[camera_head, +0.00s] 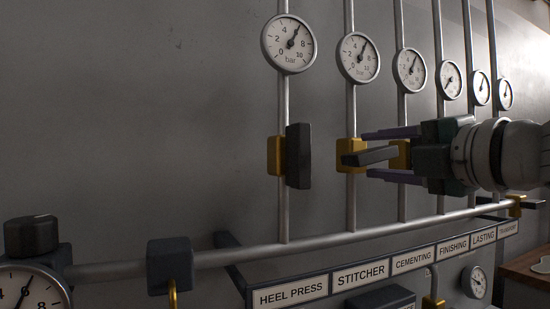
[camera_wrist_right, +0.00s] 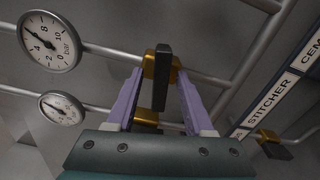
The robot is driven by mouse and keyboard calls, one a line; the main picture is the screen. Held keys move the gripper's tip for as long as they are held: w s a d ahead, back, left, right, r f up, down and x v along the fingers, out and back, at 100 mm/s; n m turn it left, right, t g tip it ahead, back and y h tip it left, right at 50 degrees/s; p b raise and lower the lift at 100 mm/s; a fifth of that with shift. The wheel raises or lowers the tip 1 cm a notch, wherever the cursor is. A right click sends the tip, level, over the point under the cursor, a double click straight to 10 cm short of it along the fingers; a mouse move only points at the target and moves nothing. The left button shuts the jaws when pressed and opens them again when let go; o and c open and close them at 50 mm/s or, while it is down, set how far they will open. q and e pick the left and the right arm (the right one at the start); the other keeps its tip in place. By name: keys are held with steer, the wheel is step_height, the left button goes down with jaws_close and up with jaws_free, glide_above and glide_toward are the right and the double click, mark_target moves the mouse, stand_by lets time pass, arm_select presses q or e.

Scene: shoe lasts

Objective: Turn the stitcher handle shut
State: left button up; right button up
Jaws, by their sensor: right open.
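The stitcher handle (camera_head: 370,156) is a dark bar on a yellow valve body (camera_head: 350,146), on the second pipe from the left. It lies across its pipe, roughly level, with its free end toward the right. My right gripper (camera_head: 368,154) reaches in from the right, open, with one purple finger above the handle and one below. In the right wrist view the handle (camera_wrist_right: 161,80) lies between the two spread fingers, with gaps on both sides. The valve body (camera_wrist_right: 160,63) is just beyond the fingertips. My left gripper is not in view.
The heel press handle (camera_head: 298,156) stands upright along the pipe to the left. The cementing valve (camera_head: 400,152) is partly hidden behind my right gripper. Gauges (camera_head: 358,58) line the pipes above. A horizontal pipe (camera_head: 310,245) and label strip (camera_head: 360,275) run below.

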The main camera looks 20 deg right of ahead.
steer(key=shift+w, duration=0.35)
steer(key=shift+s, duration=0.1)
steer(key=shift+c, duration=0.2)
jaws_close()
